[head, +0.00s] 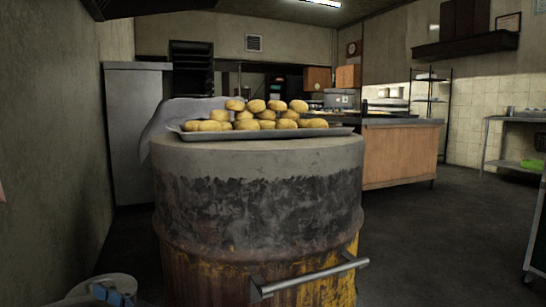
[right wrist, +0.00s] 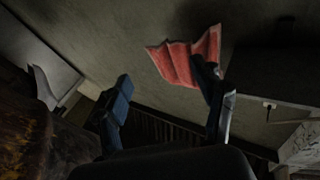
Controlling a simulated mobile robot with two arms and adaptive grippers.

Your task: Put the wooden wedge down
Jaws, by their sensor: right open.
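My right gripper (right wrist: 165,100) shows in the right wrist view with its two dark bluish fingers spread apart. It is open, and nothing shows between the fingertips. The wooden wedge cannot be made out in either view.
The rusty barrel oven (head: 258,215) fills the middle, with a front bar handle (head: 308,276). A tray (head: 335,131) of piled buns (head: 262,115) and a grey cloth (head: 172,119) lie on top. A red sheet (right wrist: 178,62) is beside the right finger. Floor at right is open.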

